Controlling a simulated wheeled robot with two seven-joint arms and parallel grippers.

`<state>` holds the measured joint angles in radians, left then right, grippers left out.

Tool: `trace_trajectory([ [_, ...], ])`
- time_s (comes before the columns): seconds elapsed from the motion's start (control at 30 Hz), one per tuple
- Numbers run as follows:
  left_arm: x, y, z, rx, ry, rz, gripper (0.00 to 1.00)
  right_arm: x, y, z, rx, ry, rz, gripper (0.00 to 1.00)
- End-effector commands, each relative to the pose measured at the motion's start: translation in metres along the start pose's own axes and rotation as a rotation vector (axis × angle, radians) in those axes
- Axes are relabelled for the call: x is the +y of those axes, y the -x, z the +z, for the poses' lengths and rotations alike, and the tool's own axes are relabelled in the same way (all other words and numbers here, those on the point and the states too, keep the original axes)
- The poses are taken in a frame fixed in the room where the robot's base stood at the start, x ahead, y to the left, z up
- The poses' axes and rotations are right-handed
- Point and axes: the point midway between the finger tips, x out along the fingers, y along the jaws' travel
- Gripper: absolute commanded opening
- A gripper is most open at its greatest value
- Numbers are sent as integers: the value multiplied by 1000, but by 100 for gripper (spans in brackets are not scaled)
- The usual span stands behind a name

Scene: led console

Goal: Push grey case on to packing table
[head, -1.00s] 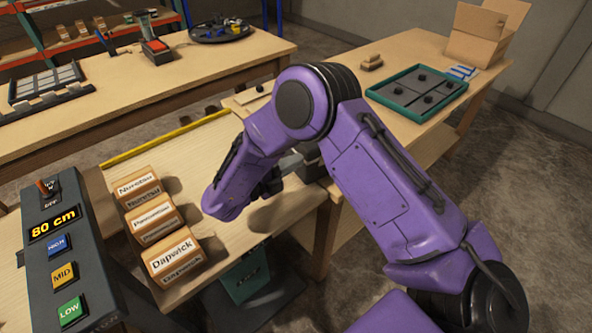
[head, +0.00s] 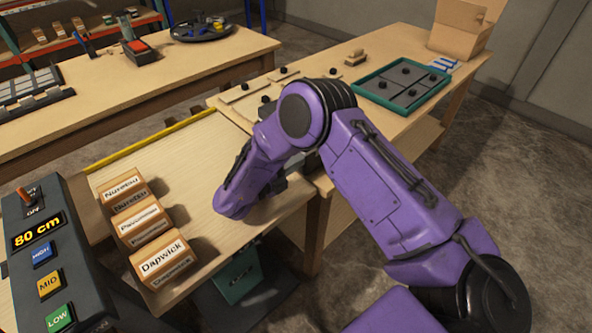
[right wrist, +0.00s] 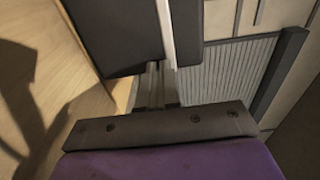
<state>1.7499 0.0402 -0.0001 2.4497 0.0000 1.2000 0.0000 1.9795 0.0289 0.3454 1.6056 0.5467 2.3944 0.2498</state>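The grey case (head: 297,161) is mostly hidden behind my right arm in the head view. The visible piece is near the seam between the lift table (head: 200,150) and the packing table (head: 385,125); which top carries it I cannot tell. My right gripper (head: 277,186) is low over the lift table's right end, close beside the case. In the right wrist view a dark grey block with a pale strip, apparently the case (right wrist: 110,38), lies right in front of the gripper (right wrist: 156,88). Its thin fingers appear close together; contact is unclear. My left gripper is out of view.
Several labelled boxes (head: 140,222) stand on the lift table's left part. The console (head: 48,255) reads 80 cm. A teal tray (head: 364,92), flat knobbed panels (head: 243,92) and a cardboard carton (head: 460,33) are on the packing table. A teal bin (head: 238,280) stands below.

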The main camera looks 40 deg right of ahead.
Motion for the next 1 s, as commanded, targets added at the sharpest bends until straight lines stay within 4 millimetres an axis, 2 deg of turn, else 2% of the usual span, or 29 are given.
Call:
trace_trajectory([
  [0.1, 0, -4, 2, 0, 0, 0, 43, -1, -19, 7, -13, -3, -3, 0],
  [0.3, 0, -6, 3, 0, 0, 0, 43, -1, -55, 7, -14, -2, -3, 0],
  [0.43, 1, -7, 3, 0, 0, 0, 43, -1, -70, 7, -14, -2, -3, 0],
  [1.0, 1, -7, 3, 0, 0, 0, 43, -1, -68, 7, -16, -1, -2, 0],
])
